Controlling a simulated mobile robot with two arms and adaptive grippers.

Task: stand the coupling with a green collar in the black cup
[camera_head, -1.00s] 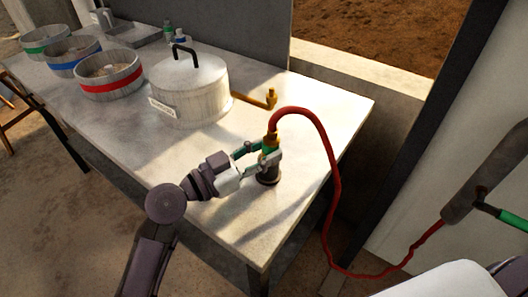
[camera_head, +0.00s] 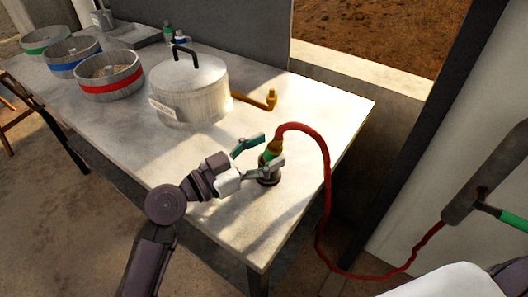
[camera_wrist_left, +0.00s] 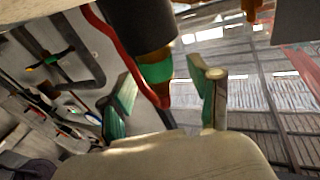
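The coupling (camera_head: 274,147) with its green collar (camera_head: 266,158) stands in the black cup (camera_head: 268,181) near the table's front right corner. It leans to the right, and a red hose (camera_head: 313,139) runs from its top. My left gripper (camera_head: 268,148) is open around the coupling, with a gap at the far finger. The coupling's lower end is hidden in the cup. My right gripper is out of view.
A lidded metal pot (camera_head: 190,90) with a brass spout (camera_head: 256,101) stands behind the cup. Several banded bowls (camera_head: 108,78) are at the far left of the table (camera_head: 205,148). The hose hangs over the right edge toward a grey cylinder (camera_head: 491,165).

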